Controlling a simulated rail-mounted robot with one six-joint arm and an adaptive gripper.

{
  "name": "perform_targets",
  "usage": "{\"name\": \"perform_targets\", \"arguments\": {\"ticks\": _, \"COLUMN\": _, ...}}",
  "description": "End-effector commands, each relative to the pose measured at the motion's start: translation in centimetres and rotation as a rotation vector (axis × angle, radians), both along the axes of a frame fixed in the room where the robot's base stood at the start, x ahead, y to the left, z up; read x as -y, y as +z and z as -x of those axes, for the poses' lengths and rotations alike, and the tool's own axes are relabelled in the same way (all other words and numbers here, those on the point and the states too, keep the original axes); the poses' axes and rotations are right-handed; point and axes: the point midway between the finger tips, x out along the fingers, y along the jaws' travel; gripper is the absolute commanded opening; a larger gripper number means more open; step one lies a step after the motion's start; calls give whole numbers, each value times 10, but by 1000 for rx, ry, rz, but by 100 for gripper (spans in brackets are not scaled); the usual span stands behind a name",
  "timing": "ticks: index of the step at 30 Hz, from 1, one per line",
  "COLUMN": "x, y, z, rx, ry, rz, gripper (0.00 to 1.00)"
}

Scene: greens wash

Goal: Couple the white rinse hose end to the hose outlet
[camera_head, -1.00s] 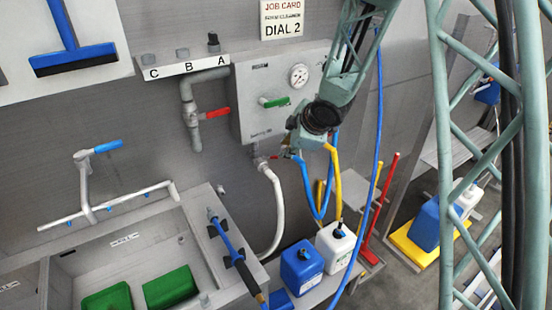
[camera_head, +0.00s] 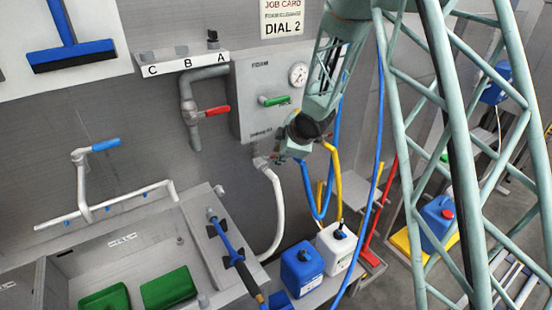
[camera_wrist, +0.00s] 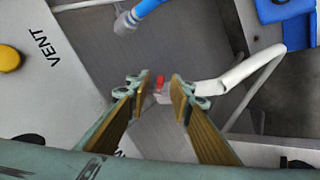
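The white rinse hose (camera_head: 278,205) hangs in a curve below the grey wall panel. Its upper end reaches the grey hose outlet fitting (camera_head: 256,148) under the panel; I cannot tell whether it is locked on. In the wrist view the white hose (camera_wrist: 230,78) comes in from the right, and its end, with a small red part (camera_wrist: 160,80), lies in line with the gap between my fingertips. My gripper (camera_wrist: 159,88) is open, with its two tan-padded fingers apart and no clear contact with the hose. In the head view my wrist is just right of the outlet and the fingertips are mostly hidden.
The panel (camera_head: 245,100) carries a gauge (camera_head: 298,75) and a green handle (camera_head: 272,101). A red-handled valve (camera_head: 215,111) is to its left. Blue and yellow hoses (camera_head: 336,185) hang close to my wrist. A blue jug (camera_head: 301,268) and a white jug (camera_head: 337,248) stand below.

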Motion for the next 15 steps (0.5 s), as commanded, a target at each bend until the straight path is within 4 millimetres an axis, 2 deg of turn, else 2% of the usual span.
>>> {"name": "perform_targets", "arguments": {"ticks": 6, "x": -5, "y": -14, "z": -9, "rx": -1, "ry": 0, "rz": 0, "gripper": 20}}
{"name": "perform_targets", "arguments": {"ticks": 15, "x": -8, "y": -19, "z": -13, "rx": 0, "ry": -1, "rz": -1, "gripper": 20}}
